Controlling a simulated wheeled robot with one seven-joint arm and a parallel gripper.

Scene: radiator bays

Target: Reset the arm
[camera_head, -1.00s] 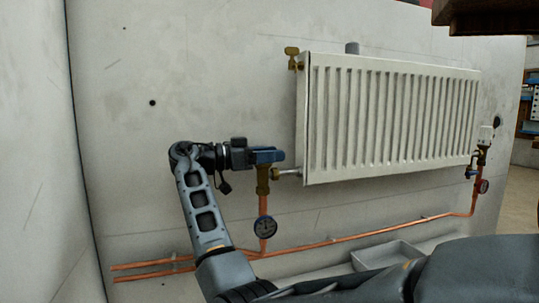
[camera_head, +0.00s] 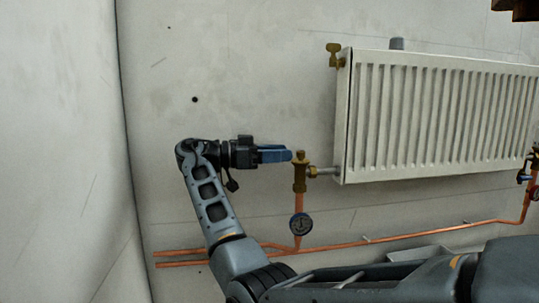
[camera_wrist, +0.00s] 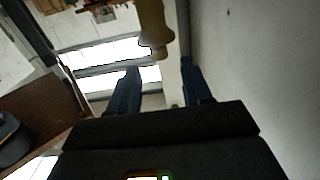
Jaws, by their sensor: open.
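My gripper (camera_head: 288,154) is at the left of the brass valve (camera_head: 300,172), level with its upper part. Its blue fingers point right, with the tips close to the valve; I cannot tell from this view whether they touch it. In the wrist view my gripper (camera_wrist: 160,68) has its two dark blue fingers spread apart, with nothing held between them. A brass fitting (camera_wrist: 152,25) shows just beyond the fingertips there. My arm is bent, with the forearm rising to the wrist.
A white radiator (camera_head: 430,120) hangs on the grey wall right of the valve. A dial gauge (camera_head: 301,225) sits on the copper pipe below it. Copper pipes (camera_head: 400,233) run low along the wall. A side wall (camera_head: 60,150) stands at left. A grey tray (camera_head: 420,253) is below.

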